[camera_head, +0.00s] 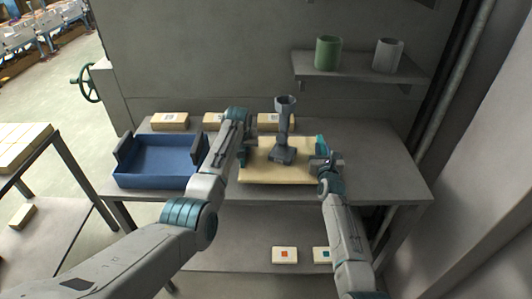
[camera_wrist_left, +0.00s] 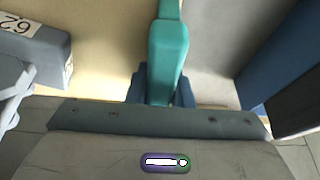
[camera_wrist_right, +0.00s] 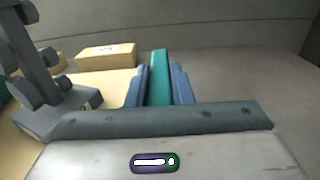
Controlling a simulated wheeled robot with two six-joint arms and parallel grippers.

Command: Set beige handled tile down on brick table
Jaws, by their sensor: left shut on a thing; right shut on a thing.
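The beige tile (camera_head: 262,173) is a flat slab with a teal handle at each side. It is level, at the middle of the grey brick table (camera_head: 375,170); I cannot tell whether it touches the tabletop. A dark grey upright piece with a cup-like top (camera_head: 284,120) stands on it. My left gripper (camera_head: 243,153) is shut on the left teal handle (camera_wrist_left: 168,55), and my arm partly hides that side. My right gripper (camera_head: 322,160) is shut on the right teal handle (camera_wrist_right: 160,75). The tile also shows in the right wrist view (camera_wrist_right: 112,88).
A blue tray (camera_head: 160,160) stands left on the table. Beige bricks (camera_head: 170,121) line the back. A shelf above holds a green cup (camera_head: 327,52) and a grey cup (camera_head: 388,55). Two marked blocks (camera_head: 284,254) lie on the lower shelf. The table's right side is clear.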

